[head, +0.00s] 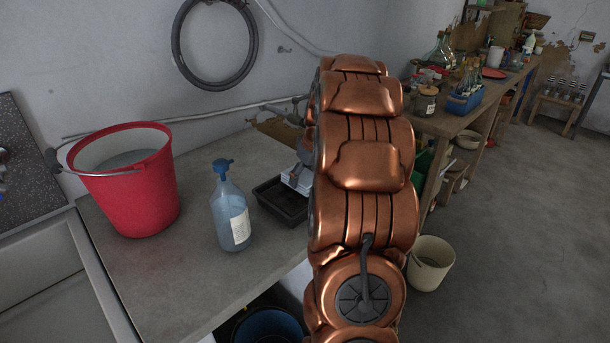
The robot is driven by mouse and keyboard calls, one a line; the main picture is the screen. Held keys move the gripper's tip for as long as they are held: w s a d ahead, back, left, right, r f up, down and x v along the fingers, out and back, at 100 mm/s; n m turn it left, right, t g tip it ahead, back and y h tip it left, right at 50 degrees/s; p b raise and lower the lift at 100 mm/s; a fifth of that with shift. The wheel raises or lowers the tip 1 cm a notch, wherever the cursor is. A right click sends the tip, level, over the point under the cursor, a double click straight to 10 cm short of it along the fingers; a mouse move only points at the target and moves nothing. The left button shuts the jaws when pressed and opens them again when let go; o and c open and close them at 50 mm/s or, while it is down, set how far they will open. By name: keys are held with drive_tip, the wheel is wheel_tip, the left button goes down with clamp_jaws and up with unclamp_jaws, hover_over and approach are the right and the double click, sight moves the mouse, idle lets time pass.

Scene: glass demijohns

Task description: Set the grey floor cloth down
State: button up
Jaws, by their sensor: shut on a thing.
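I do not see the grey floor cloth as a clear shape in the head view. My copper arm stands upright through the middle of the picture and covers what lies behind it. My gripper does not show clearly; it seems hidden behind the arm. A small grey and white thing (296,178) shows at the arm's left edge, over a black tray (277,206) on the grey counter (160,285). I cannot tell what it is.
A sink (45,280) is at left. A crowded wooden bench (450,122) runs along the right wall. A cream bucket (431,264) stands on open floor.

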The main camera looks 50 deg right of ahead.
drive_tip(key=shift+f, duration=0.5)
drive_tip(key=shift+f, duration=0.1)
drive_tip(key=o, duration=1)
drive_tip(key=shift+c, duration=0.2)
drive_tip(key=b+v, duration=0.3)
drive_tip(key=v, duration=0.9)
drive_tip(key=shift+b, duration=0.35)
drive_tip(key=shift+a, duration=0.15)
